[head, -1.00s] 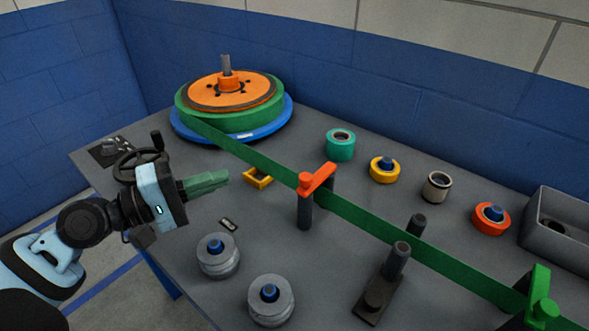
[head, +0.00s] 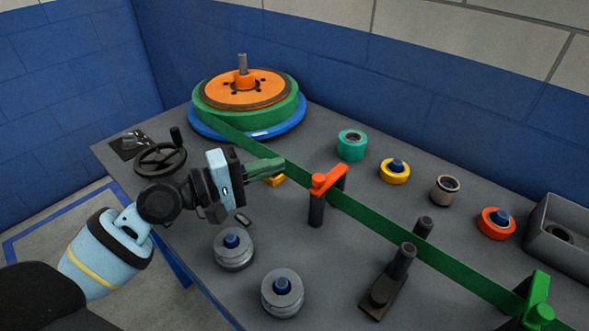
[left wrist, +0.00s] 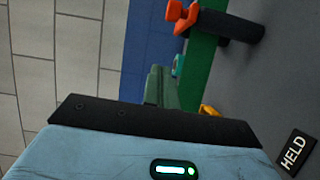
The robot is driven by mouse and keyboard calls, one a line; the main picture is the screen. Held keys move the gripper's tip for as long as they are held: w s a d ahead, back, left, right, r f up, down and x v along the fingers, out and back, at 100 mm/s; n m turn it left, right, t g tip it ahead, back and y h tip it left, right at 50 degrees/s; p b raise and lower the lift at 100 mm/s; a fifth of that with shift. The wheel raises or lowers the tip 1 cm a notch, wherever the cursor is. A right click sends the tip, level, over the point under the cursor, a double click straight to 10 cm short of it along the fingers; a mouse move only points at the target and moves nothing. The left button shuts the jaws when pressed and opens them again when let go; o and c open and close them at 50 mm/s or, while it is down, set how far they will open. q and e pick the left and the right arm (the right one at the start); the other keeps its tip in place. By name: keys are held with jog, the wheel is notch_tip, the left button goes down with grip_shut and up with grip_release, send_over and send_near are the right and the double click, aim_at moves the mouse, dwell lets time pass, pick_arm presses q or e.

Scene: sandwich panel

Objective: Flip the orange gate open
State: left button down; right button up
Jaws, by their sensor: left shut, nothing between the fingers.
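The orange gate (head: 329,180) is an orange bar on top of a dark post (head: 316,210), and it lies across the upper edge of the green band (head: 385,224). It also shows at the top of the left wrist view (left wrist: 182,16). My left gripper (head: 280,163) is shut and empty, its green fingers pointing right, a short way left of the gate and apart from it. In the left wrist view the fingers (left wrist: 160,88) point up toward the gate. My right gripper is not in view.
The green band runs from the big reel (head: 243,90) at back left to a green gate (head: 540,295) at front right. Two grey rollers (head: 234,251) stand in front. A yellow piece (head: 274,181) lies under my left fingers. A handwheel (head: 160,158) is at left.

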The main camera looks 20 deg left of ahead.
aim_at(330, 174)
pick_arm(q)
jog(key=shift+d+f+p, duration=0.1)
jog(key=shift+d+p, duration=0.9)
jog(key=shift+d, duration=1.65)
jog(key=shift+s, duration=0.1)
